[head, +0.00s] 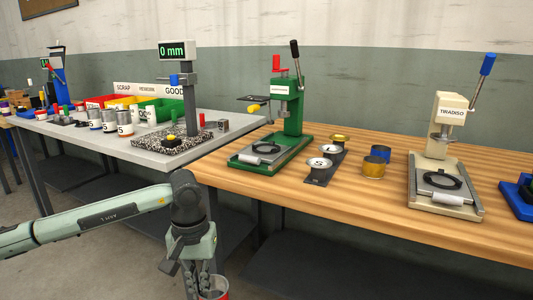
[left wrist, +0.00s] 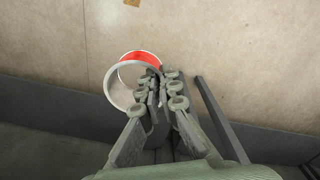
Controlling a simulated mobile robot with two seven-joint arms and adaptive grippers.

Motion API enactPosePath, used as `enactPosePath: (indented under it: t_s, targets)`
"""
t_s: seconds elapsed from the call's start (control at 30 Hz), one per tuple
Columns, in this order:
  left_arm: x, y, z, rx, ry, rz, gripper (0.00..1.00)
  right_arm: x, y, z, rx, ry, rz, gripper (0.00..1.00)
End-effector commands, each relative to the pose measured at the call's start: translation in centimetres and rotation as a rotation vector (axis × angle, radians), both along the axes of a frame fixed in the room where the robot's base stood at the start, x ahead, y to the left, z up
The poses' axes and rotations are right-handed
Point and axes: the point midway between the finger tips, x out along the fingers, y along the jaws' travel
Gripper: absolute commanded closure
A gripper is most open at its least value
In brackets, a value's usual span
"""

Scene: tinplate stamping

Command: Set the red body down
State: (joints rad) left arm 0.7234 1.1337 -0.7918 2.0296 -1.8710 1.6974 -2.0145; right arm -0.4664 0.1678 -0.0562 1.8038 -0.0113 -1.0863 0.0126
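The red body (head: 221,294) is an open cylinder at the bottom edge of the head view, partly cut off and partly behind the fingers. In the left wrist view the red body (left wrist: 121,88) shows as a pale ring with red on its far wall. My left gripper (head: 203,288) hangs down in front of the benches, over the floor. Its fingers (left wrist: 160,92) are close together on the right side of the body's rim and appear shut on its wall. Nothing shows under the body but floor. My right gripper is not in view.
The grey bench (head: 135,152) holds a height gauge (head: 190,95), coloured bins (head: 160,111) and white cans (head: 124,124).

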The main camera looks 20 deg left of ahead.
Motion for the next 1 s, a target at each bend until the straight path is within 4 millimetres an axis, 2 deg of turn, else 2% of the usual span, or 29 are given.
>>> enactPosePath:
  t_s: [0.03, 0.1, 0.2, 0.3, 0.5, 0.93, 1.0]
  targets:
    - [-1.1, 2.7, -0.2, 0.009, 0.008, 0.060, 1.00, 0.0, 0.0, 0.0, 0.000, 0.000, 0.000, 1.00]
    - [-2.1, 5.9, 0.1, 0.011, 0.007, 0.131, 1.00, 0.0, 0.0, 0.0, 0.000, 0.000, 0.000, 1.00]
    - [-3.2, 9.8, 1.1, 0.012, 0.006, 0.208, 1.00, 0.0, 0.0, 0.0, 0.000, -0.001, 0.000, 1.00]
    - [-3.6, 12.2, 2.3, 0.008, 0.005, 0.246, 1.00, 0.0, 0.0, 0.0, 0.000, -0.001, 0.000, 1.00]
    - [-3.6, 14.5, 4.3, 0.001, 0.003, 0.269, 1.00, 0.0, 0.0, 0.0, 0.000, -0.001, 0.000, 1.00]
    - [-3.3, 15.4, 5.6, 0.002, 0.004, 0.267, 1.00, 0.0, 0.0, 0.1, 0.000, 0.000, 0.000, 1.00]
    - [-3.1, 15.7, 6.3, 0.005, -0.001, 0.265, 1.00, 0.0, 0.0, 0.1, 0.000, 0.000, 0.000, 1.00]
